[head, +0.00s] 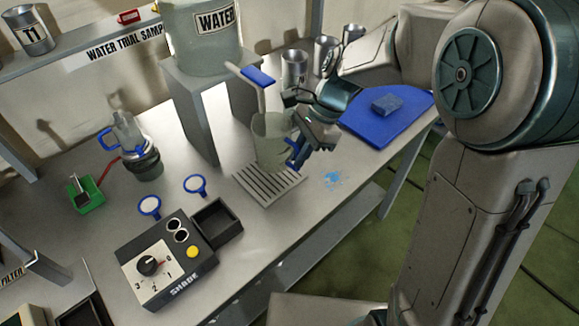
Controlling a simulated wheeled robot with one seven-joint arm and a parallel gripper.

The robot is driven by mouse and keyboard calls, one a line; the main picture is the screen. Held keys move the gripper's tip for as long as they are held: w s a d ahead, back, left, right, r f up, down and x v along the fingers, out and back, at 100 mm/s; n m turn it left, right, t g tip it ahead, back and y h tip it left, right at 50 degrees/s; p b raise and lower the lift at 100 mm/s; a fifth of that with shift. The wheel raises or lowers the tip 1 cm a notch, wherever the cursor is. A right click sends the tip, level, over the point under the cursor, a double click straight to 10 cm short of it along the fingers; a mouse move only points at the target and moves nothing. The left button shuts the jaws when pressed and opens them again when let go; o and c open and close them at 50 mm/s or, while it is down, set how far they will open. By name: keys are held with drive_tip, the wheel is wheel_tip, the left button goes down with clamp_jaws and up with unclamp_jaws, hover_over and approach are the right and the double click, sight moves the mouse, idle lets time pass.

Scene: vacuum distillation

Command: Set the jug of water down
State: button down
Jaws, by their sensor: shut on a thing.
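The jug (270,143) is a clear, greenish vessel with a blue handle on its right side. It looks upright, under the spout of the tank and over the back part of the slotted drain grate (268,187). I cannot tell whether its base touches the grate. My gripper (298,147) reaches in from the right and is shut on the jug's blue handle. The fingers hide part of the handle. The water level in the jug is hard to make out.
The WATER tank (205,40) stands on a metal stand, its blue tap lever (258,76) above the jug. A blue mat with a sponge (384,106) lies to the right. Blue spill marks (333,180) lie right of the grate. The SHADE control box (165,262) stands in front.

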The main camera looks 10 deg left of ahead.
drive_tip(key=shift+s+a+f, duration=0.1)
drive_tip(key=shift+a+f, duration=0.2)
drive_tip(key=shift+a, duration=0.2)
drive_tip(key=shift+s+a+f, duration=0.1)
drive_tip(key=shift+a+f, duration=0.15)
drive_tip(key=shift+a, duration=0.2)
drive_tip(key=shift+f, duration=2.05)
drive_tip(key=c, duration=1.5)
unclamp_jaws()
drive_tip(key=shift+f, duration=0.1)
drive_tip(key=v, duration=1.1)
drive_tip(key=s+d+n+t+h, duration=0.4)
drive_tip(key=s+d+n, duration=0.7)
drive_tip(key=s+d, duration=0.4)
drive_tip(key=shift+d+r+n+t, duration=0.2)
drive_tip(key=shift+d+n+t, duration=0.2)
drive_tip(key=shift+d+t, duration=0.45)
